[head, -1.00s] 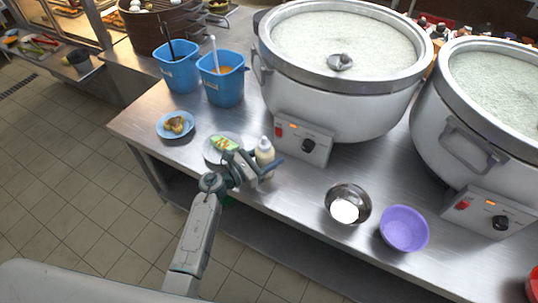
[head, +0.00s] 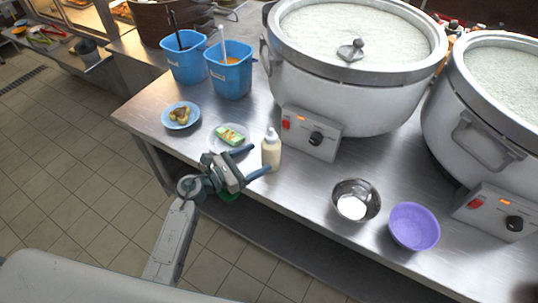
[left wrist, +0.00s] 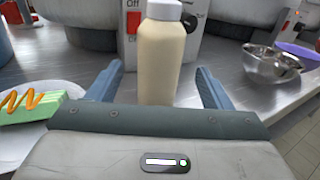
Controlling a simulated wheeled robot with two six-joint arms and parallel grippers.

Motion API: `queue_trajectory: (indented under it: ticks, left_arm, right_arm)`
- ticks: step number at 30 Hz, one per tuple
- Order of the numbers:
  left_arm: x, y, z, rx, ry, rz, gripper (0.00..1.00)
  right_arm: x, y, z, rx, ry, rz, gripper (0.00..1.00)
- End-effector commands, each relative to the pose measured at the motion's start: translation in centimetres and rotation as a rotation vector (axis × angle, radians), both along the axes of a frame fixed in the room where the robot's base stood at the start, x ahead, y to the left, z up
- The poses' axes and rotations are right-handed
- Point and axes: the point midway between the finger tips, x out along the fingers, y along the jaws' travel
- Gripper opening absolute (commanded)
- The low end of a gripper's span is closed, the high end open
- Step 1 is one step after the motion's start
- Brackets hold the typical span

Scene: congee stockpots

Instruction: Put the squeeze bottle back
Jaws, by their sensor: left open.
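The squeeze bottle (head: 271,152) is cream coloured with a white top and stands upright on the steel counter, in front of the left stockpot's control box. My left gripper (head: 258,160) is open, just in front of the bottle. In the left wrist view the bottle (left wrist: 160,55) stands beyond and between the two open blue fingers (left wrist: 158,85), its lower end hidden by the gripper body. Nothing is held. My right gripper is not in view.
A plate with green food (head: 230,136) is close left of the bottle. A blue plate (head: 181,115) and two blue buckets (head: 230,72) stand further left. A steel bowl (head: 356,201) and purple bowl (head: 414,226) are to the right. Large stockpots (head: 350,90) stand behind.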

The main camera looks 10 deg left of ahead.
Motion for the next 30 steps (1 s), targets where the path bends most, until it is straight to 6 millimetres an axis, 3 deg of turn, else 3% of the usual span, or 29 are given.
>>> queue_trajectory:
  ticks: [3, 9, 30]
  left_arm:
    - [-1.6, 1.7, -0.5, 0.004, 0.0, -0.001, 0.73]
    - [-2.8, 3.1, -0.1, 0.001, 0.0, 0.0, 0.73]
    - [-3.0, 3.3, 0.0, -0.001, -0.001, 0.0, 0.73]
  right_arm:
    - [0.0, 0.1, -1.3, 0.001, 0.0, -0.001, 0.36]
    - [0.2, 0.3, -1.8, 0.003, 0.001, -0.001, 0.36]
    - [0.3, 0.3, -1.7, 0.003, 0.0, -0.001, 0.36]
